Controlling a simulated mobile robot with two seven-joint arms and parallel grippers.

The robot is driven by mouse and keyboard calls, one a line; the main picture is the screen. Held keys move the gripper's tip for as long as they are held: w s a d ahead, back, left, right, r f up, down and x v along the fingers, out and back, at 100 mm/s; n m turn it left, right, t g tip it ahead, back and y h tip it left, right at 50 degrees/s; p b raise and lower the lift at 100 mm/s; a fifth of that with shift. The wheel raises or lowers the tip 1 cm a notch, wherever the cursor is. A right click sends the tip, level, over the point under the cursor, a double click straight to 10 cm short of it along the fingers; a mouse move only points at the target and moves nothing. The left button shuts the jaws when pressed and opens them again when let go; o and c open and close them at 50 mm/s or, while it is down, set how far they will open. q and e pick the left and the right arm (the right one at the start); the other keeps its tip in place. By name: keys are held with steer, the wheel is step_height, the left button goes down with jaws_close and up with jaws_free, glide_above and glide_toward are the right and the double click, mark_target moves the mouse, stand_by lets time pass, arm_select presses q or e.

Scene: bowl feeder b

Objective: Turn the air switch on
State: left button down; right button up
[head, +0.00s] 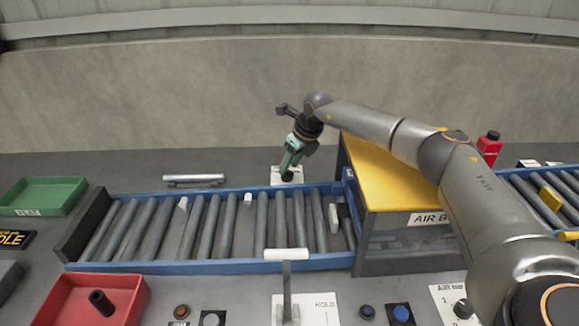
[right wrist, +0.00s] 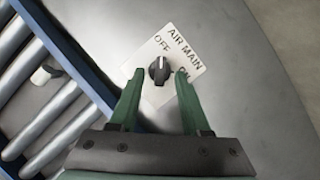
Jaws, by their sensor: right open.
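The air switch is a black rotary knob (right wrist: 159,70) on a white plate (right wrist: 148,58) marked AIR MAIN, OFF and ON. Its white mark points toward OFF. In the head view the plate (head: 296,178) lies behind the roller conveyor, and the knob is mostly hidden by my gripper. My right gripper (head: 288,172) reaches down over the plate. In the right wrist view its green fingers (right wrist: 158,78) are open, one on each side of the knob, with gaps between. My left gripper is not in view.
A blue-framed roller conveyor (head: 190,267) runs in front of the switch. A yellow-topped box (head: 375,172) stands just right of it, under my right arm. A grey bar (head: 194,179) lies left of the switch. Green (head: 45,193) and red (head: 70,310) trays sit further left.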

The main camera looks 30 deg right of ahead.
steer(key=shift+w+f, duration=0.2)
steer(key=shift+f, duration=0.4)
jaws_close()
